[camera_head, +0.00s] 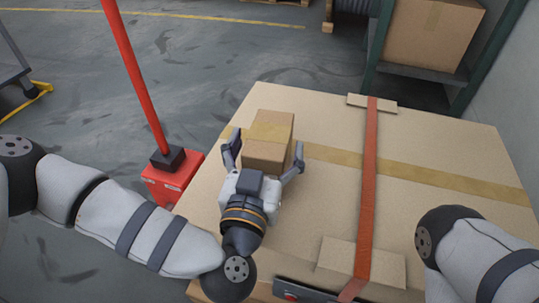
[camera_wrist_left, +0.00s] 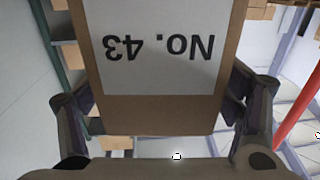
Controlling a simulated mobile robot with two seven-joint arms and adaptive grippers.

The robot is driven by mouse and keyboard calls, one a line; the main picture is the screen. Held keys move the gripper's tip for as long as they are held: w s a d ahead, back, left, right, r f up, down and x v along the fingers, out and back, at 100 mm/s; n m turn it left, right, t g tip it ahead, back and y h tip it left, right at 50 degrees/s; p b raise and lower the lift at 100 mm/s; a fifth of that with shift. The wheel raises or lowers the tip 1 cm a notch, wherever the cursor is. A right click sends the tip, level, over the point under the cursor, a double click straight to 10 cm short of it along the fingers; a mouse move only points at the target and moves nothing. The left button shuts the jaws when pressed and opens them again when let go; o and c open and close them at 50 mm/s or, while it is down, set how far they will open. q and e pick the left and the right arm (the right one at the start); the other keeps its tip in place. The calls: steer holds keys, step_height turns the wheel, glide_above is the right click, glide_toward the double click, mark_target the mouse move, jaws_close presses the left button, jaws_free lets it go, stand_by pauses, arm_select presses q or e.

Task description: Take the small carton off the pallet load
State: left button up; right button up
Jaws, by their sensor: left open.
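The small carton (camera_head: 270,128) is brown with a tape strip and stands on the broad carton top of the pallet load (camera_head: 430,150), near its far left edge. My left gripper (camera_head: 266,155) is open, with one finger on each side of the small carton. In the left wrist view the carton (camera_wrist_left: 160,110) shows a white label reading "No. 43" upside down, between the fingers of the left gripper (camera_wrist_left: 165,112). Gaps show between the carton and the fingers. My right gripper is out of view; only part of that arm shows at the lower right.
An orange strap (camera_head: 369,190) runs across the load over cardboard pieces (camera_head: 360,263). A red post on a red base (camera_head: 172,180) stands close to the load's left side. A shelf with a carton (camera_head: 430,32) is behind right. Open floor lies at the back left.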

arm_select(q)
steer(key=shift+x, duration=0.95)
steer(key=shift+f, duration=0.1)
steer(key=c, duration=1.4)
steer(key=shift+c, duration=0.2)
